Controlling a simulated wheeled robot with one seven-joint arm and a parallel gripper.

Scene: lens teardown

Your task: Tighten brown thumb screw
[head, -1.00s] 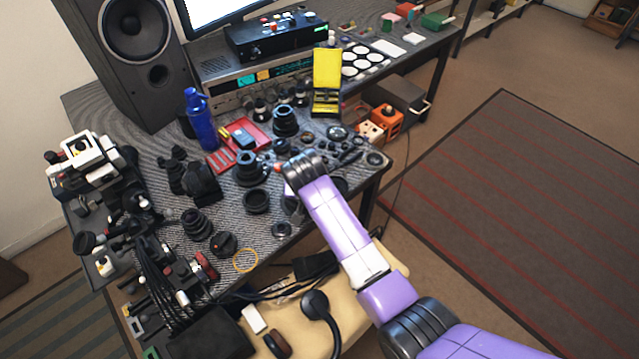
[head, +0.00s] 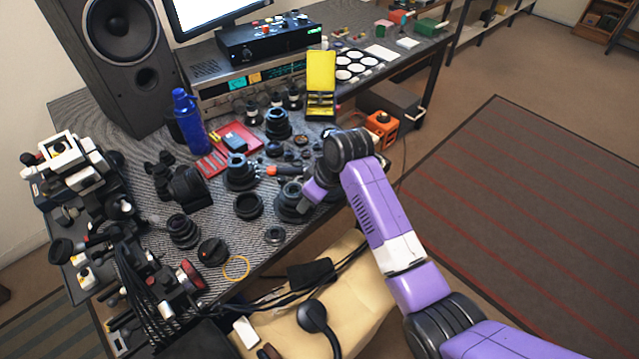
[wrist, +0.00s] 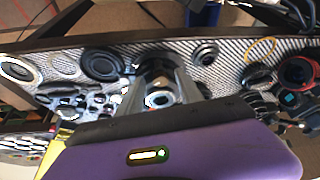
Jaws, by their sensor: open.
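I cannot make out a brown thumb screw in either view. In the wrist view my gripper (wrist: 160,76) is open, its two grey fingers apart over the bench. A dark round lens part (wrist: 158,62) shows at and beyond the fingertips, and a part with a pale bluish centre (wrist: 159,99) shows between the fingers. I cannot tell whether the fingers touch either part. In the head view the purple hand (head: 317,190) is by the bench's front right edge, beside a black lens barrel (head: 290,205); its fingertips cannot be made out there.
Black lens parts crowd the striped bench top, including a lens with a blue rim (head: 239,172) and a black ring (head: 248,206). An orange-handled tool (head: 285,170) lies close by. A blue bottle (head: 189,120) and yellow case (head: 321,75) stand behind. A tan chair (head: 345,300) is in front.

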